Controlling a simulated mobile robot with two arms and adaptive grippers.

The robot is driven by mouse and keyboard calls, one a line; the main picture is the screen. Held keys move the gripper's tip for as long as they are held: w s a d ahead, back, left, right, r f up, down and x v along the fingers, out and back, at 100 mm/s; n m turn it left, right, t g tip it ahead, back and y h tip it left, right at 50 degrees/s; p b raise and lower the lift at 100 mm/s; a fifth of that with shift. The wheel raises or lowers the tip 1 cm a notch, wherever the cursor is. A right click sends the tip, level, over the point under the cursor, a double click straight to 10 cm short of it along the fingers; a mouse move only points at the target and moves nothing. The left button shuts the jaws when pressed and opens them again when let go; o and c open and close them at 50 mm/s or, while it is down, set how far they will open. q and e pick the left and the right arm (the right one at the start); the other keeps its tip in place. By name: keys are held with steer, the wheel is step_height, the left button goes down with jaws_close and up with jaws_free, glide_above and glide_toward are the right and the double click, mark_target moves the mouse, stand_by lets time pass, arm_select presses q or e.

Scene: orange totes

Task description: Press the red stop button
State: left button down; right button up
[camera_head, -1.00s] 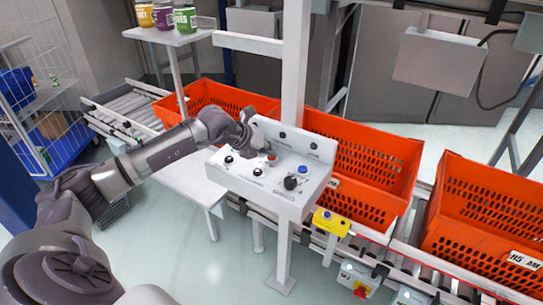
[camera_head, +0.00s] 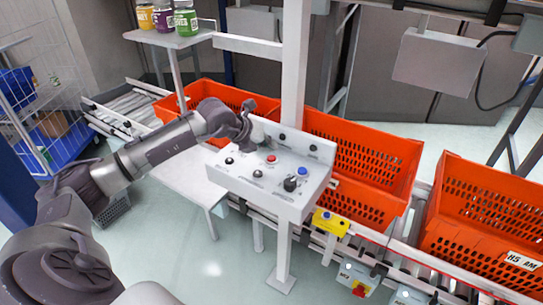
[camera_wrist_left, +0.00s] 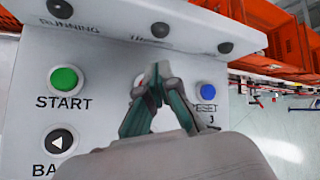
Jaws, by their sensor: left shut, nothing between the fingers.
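The red stop button (camera_head: 270,160) sits on the sloped top of the white control panel (camera_head: 262,188) in the head view, clear of my arm. My left gripper (camera_head: 243,138) is shut and empty, above the panel's back left part, a little up and left of the red button in the picture. In the left wrist view the shut fingertips (camera_wrist_left: 157,72) point at the panel between the green START button (camera_wrist_left: 65,79) and the blue RESET button (camera_wrist_left: 207,90). My right gripper is not in view.
The panel also carries a black knob (camera_head: 290,183) and a blue button (camera_head: 302,170). A white post (camera_head: 294,70) rises behind it. Orange totes (camera_head: 365,160) stand on the conveyor behind and to the right. A yellow box (camera_head: 331,222) hangs below right.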

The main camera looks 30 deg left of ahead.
mark_target(270, 159)
arm_select(q)
step_height(270, 159, up, 4)
steer(key=shift+r+p, duration=0.1)
steer(key=shift+p, duration=0.85)
steer(key=shift+d, duration=0.1)
